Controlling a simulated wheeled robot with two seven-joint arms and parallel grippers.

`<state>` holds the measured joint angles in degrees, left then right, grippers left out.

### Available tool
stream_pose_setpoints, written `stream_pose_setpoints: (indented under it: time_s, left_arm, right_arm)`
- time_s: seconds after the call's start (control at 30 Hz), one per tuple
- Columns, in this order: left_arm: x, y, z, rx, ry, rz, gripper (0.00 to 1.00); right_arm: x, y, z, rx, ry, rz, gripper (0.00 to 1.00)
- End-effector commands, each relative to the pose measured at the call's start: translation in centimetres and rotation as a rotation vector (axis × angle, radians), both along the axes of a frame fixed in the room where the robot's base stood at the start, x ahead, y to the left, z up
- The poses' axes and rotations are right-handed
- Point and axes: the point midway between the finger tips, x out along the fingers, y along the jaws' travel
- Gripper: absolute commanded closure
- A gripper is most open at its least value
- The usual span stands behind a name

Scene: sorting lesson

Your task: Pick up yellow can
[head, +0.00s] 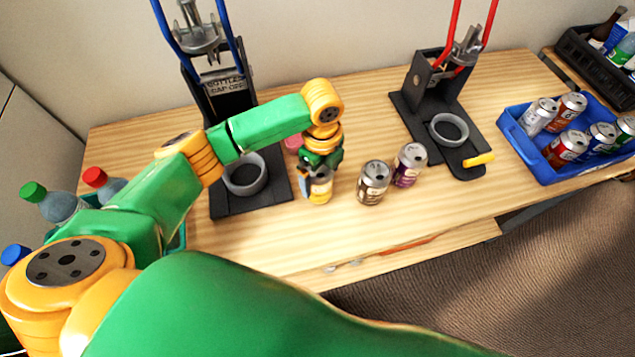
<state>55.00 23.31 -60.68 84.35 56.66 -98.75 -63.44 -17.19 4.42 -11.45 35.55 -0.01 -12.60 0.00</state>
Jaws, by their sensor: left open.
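A can with a yellow and white side (319,190) stands on the wooden table, left of two other cans. My left gripper (318,168) is directly over it, pointing down, with its fingers at the can's upper part. The fingers are open, and the can's top is partly hidden by them. I cannot tell whether they touch the can. My right gripper is not in view.
A brown can (373,184) and a purple can (409,165) stand close on the right. Black press stands with blue handles (215,97) and red handles (424,75) flank them. A blue crate (546,172) holds several cans. Bottles (50,203) stand at left.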

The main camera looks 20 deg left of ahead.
Motion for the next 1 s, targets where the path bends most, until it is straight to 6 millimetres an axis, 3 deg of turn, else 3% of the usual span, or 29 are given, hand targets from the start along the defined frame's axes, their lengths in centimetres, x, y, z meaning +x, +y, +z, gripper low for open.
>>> stream_pose_setpoints:
  time_s: [0.2, 0.47, 0.73, 1.0]
  left_arm:
    - [-0.1, 0.6, -3.9, 0.000, 0.001, 0.002, 0.00]
    - [0.0, 0.6, -4.5, 0.000, -0.002, 0.000, 0.00]
    - [0.0, 0.6, -4.5, 0.000, -0.002, 0.001, 0.71]
    - [0.0, 0.6, -4.1, -0.002, -0.004, 0.001, 0.72]
  right_arm:
    - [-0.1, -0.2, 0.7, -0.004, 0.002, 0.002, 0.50]
    - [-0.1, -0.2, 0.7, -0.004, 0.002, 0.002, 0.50]
    - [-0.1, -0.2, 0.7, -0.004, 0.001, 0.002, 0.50]
    - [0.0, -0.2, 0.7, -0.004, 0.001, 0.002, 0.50]
